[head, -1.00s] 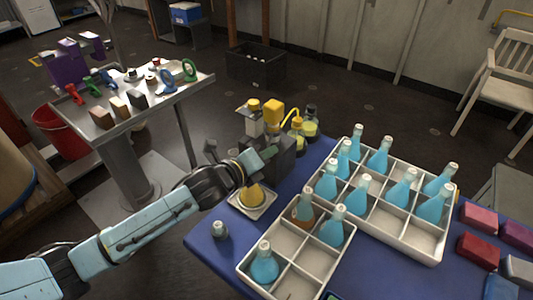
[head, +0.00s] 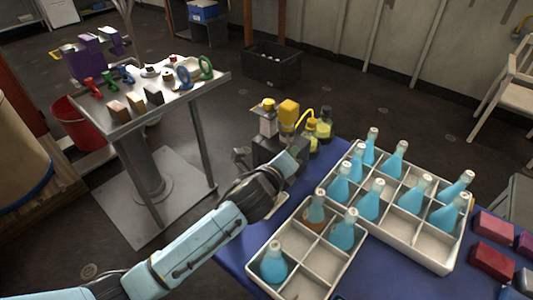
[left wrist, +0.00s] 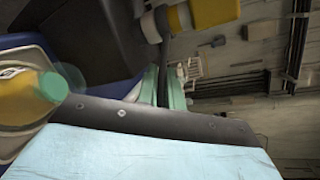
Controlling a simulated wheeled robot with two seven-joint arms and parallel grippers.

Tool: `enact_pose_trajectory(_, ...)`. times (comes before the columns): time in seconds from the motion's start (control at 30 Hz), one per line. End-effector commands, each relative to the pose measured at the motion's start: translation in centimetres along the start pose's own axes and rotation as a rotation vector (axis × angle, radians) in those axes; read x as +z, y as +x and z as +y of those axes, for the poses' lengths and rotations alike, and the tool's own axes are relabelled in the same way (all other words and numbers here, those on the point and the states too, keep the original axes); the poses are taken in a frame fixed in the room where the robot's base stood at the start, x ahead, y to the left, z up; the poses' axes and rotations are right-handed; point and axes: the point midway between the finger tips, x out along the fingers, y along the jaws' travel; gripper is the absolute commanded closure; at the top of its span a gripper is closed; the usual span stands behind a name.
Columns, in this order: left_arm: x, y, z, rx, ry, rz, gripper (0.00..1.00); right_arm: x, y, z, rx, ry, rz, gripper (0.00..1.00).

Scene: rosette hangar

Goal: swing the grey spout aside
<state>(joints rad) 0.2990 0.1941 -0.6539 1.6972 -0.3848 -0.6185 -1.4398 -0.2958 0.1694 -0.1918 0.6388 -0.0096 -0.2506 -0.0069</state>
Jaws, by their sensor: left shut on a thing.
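A dark grey dispenser (head: 264,149) with a yellow block (head: 288,111) on top stands at the back left corner of the blue table. My left gripper (head: 287,163) is at its front. In the left wrist view its greenish fingers (left wrist: 163,86) are shut on a narrow dark piece, which looks like the grey spout (left wrist: 167,52), below a yellow part. The spout is hidden behind the gripper in the head view. A flask of yellow liquid (left wrist: 28,92) shows at the left of the left wrist view, apart from the fingers. My right gripper is not in view.
White divided trays (head: 437,257) with several blue flasks fill the table right of my left arm. An orange-brown flask (head: 316,210) stands among them. A steel side table (head: 140,124) stands left.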

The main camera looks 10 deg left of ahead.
Motion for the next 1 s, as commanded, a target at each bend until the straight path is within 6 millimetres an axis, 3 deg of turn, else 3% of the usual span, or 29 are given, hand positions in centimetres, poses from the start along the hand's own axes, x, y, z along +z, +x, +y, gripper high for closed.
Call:
enact_pose_trajectory(0.13,-1.3,0.8,-1.1,0.039,-0.019,-0.057,1.00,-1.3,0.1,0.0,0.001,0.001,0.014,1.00)
enact_pose_trajectory(0.4,-2.0,1.4,-1.7,0.106,-0.045,-0.156,1.00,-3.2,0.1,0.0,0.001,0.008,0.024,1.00)
enact_pose_trajectory(1.0,-2.0,1.6,-1.8,0.132,-0.054,-0.197,1.00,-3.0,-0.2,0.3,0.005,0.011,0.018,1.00)
